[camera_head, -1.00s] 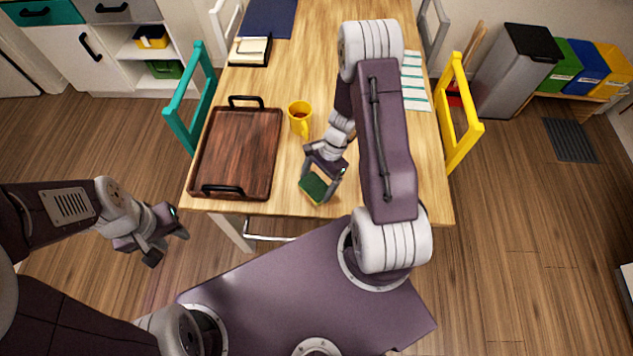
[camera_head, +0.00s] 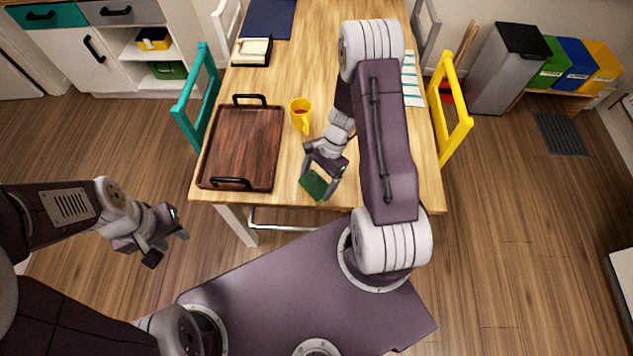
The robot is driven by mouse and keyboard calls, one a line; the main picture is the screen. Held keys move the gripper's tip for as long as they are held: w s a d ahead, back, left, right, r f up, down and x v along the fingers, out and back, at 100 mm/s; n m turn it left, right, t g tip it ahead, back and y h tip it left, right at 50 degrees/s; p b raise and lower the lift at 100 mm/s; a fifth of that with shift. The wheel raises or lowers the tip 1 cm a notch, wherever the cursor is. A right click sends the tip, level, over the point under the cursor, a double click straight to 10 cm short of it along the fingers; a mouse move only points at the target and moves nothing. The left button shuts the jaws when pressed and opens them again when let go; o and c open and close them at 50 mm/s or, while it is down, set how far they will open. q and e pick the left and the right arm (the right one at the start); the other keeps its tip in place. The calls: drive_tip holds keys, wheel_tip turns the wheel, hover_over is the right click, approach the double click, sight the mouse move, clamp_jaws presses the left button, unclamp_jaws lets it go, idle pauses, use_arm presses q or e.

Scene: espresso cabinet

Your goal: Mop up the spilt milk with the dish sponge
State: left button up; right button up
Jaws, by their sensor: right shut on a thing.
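The dish sponge (camera_head: 314,184), with a green face showing, is at the near edge of the wooden table (camera_head: 400,196). My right gripper (camera_head: 319,182) is shut on the sponge, reaching down from my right arm. I cannot tell whether the sponge touches the tabletop. I see no spilt milk; part of the table is hidden behind my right arm. My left gripper (camera_head: 167,244) hangs over the floor to the left of the table, apart from everything, its fingers spread and empty.
A brown wooden tray (camera_head: 240,150) with black handles lies left of the sponge. A yellow mug (camera_head: 301,115) with dark liquid stands just beyond my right gripper. A teal chair (camera_head: 198,100) and a yellow chair (camera_head: 452,110) flank the table. A striped cloth (camera_head: 412,80) lies at the right.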

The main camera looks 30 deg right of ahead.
wheel_tip(320, 180, up, 3)
drive_tip(key=shift+s+a+r+p, duration=0.1)
drive_tip(key=shift+p, duration=0.95)
drive_tip(key=shift+r+p, duration=0.3)
drive_tip(key=shift+p, duration=0.05)
